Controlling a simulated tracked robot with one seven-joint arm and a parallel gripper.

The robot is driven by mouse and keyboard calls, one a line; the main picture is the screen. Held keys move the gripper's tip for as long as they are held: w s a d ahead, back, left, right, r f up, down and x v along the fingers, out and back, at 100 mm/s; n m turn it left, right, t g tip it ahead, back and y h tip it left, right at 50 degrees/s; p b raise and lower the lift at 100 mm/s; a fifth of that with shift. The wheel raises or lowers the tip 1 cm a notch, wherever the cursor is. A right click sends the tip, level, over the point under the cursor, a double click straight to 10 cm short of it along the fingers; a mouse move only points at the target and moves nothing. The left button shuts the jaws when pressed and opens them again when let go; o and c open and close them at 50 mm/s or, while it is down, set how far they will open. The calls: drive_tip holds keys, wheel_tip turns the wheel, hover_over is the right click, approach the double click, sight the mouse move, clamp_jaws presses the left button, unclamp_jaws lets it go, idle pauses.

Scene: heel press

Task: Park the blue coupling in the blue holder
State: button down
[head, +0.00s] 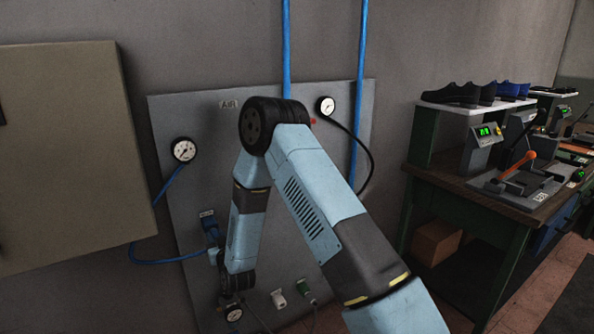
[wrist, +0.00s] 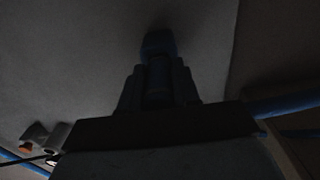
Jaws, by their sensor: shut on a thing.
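My gripper (wrist: 158,88) is shut on the blue coupling (wrist: 158,72), a dark blue cylinder between the fingers in the dim wrist view. A rounder blue top (wrist: 158,42) shows beyond the fingertips; I cannot tell whether it is coupling or holder. In the head view, blue parts (head: 211,230) sit at the panel beside my wrist, below a small blue tag (head: 207,214). My arm partly hides this spot. I cannot tell coupling from blue holder there, nor whether the coupling is seated.
The grey panel (head: 185,120) carries gauges (head: 184,150) and a blue hose (head: 150,261) looping left of my wrist. White (head: 278,298) and green (head: 303,287) fittings sit low on the panel. A beige cabinet (head: 70,160) stands left; a workbench (head: 480,190) stands right.

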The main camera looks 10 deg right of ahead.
drive_tip(key=shift+w+a, duration=0.1)
drive_tip(key=shift+w, duration=0.25)
drive_tip(key=c, duration=0.7)
unclamp_jaws()
drive_tip(key=shift+c, duration=0.2)
drive_tip(key=v, duration=1.3)
drive_tip(key=w+d+r+g+h, duration=0.1)
drive_tip(key=w+d+r+g, duration=0.15)
drive_tip(key=r, duration=0.35)
drive_tip(key=w+d+r+g, duration=0.1)
drive_tip(key=d+r, duration=0.2)
drive_tip(key=r, duration=0.4)
drive_tip(key=s+d+r+g+h, duration=0.2)
drive_tip(key=s+d+r, duration=0.3)
drive_tip(key=d+r, duration=0.4)
drive_tip(key=s+d+r+m+g+h, duration=0.1)
drive_tip(key=s+d+r, duration=0.3)
drive_tip(key=s, duration=0.5)
drive_tip(key=s+d+r+m+g, duration=0.1)
drive_tip(key=s+d+r+g, duration=0.2)
drive_tip(key=s, duration=0.6)
drive_tip(key=s+d+r+m+g+h, duration=0.1)
drive_tip(key=s+d+r, duration=0.3)
drive_tip(key=s, duration=0.6)
drive_tip(key=shift+d+r+m+g+h, duration=0.35)
drive_tip(key=shift+d+g, duration=0.2)
drive_tip(key=shift+d, duration=0.2)
